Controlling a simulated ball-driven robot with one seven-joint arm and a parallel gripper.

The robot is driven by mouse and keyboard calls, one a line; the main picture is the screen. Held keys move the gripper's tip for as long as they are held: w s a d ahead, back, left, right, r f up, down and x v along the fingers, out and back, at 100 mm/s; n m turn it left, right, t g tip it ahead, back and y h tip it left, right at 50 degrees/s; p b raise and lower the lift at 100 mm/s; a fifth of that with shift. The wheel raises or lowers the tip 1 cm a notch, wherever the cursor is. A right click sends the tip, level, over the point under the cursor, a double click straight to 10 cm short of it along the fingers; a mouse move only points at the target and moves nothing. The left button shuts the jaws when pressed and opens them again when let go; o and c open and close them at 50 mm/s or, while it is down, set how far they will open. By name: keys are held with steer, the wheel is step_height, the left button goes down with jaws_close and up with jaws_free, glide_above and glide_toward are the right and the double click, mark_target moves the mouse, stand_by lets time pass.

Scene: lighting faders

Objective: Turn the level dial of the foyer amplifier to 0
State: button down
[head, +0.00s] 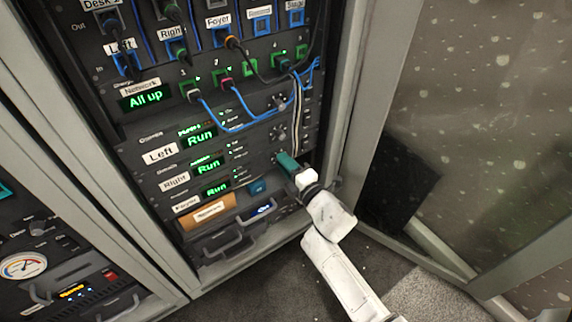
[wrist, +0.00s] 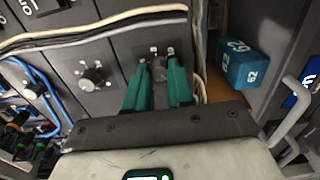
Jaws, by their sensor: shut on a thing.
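The foyer amplifier (head: 215,187) is the lowest of three amplifier rows, with a green "Run" display and a label at its left. Its level dial sits at the row's right end, mostly hidden by my gripper in the head view. In the wrist view the dial (wrist: 158,66) shows between the fingertips, with small marks above it on the grey panel. My gripper (head: 285,160) has teal fingers, also in the wrist view (wrist: 158,75), shut around this dial. The dial's pointer and setting cannot be read.
The right amplifier's dial (wrist: 93,76) is beside my gripper. Pale cables (wrist: 100,32) run close past the dials. Below are a blue box (wrist: 237,62), an orange-brown item (head: 209,209) and drawer handles (head: 222,243). Blue network cables (head: 240,125) hang above.

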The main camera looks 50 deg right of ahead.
steer(key=shift+f, duration=0.1)
steer(key=c, duration=1)
jaws_free()
steer(key=shift+s, duration=0.1)
steer(key=p+v, duration=0.1)
steer(key=v, duration=0.9)
steer(key=shift+s, duration=0.3)
